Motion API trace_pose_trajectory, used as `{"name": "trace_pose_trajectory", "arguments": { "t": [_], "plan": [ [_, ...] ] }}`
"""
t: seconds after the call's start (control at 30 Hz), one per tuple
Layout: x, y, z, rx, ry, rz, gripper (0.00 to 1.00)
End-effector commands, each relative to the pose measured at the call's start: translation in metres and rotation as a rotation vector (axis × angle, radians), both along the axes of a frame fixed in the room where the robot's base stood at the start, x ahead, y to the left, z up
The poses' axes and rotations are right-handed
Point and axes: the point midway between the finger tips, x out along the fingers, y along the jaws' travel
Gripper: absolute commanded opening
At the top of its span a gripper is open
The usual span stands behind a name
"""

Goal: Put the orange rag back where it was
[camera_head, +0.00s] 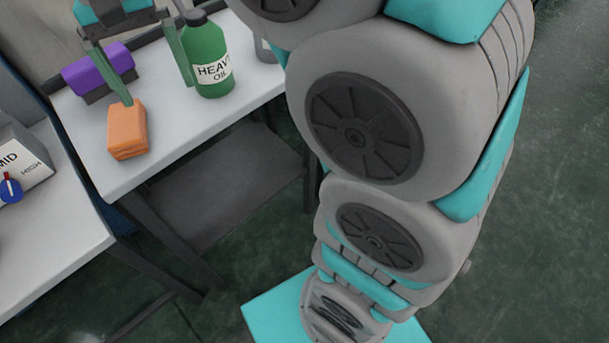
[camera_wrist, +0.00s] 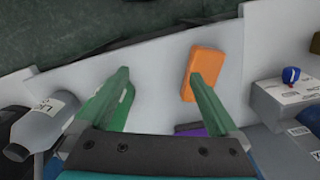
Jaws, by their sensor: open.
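The orange rag (camera_head: 127,131) looks like a folded block and lies on the white table (camera_head: 185,135) near its front left corner. It also shows in the wrist view (camera_wrist: 207,66), right of centre. My gripper (camera_head: 158,94) is open, with two green fingers spread wide and nothing between them. In the wrist view my gripper (camera_wrist: 159,75) has its right fingertip overlapping the rag's lower edge; I cannot tell if they touch. The rag is outside the gap between the fingers.
A green oil bottle (camera_head: 207,62) stands near the right finger, and a purple block (camera_head: 90,73) lies behind the rag. A grey bottle (camera_wrist: 42,122) stands at the wrist view's left. A second table holds a box with a blue knob (camera_head: 12,190). Table space right of the rag is clear.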

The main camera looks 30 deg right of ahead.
Motion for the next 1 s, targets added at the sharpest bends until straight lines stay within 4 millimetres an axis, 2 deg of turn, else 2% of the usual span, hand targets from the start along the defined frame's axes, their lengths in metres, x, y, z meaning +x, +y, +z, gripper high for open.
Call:
{"name": "trace_pose_trajectory", "arguments": {
  "t": [0.03,0.2,0.37,0.5,0.63,0.73,0.83,1.0],
  "plan": [
    [-0.012,-0.016,-0.011,-0.004,0.014,0.000,0.98],
    [-0.050,-0.060,-0.050,-0.004,0.042,0.030,0.98],
    [-0.095,-0.094,-0.091,0.001,0.068,0.057,0.98],
    [-0.139,-0.117,-0.128,0.009,0.093,0.079,0.98],
    [-0.173,-0.130,-0.157,0.018,0.111,0.095,0.98],
    [-0.190,-0.134,-0.171,0.023,0.118,0.104,0.98],
    [-0.199,-0.136,-0.179,0.026,0.121,0.110,0.98],
    [-0.201,-0.137,-0.180,0.027,0.120,0.113,0.98]
  ]
}}
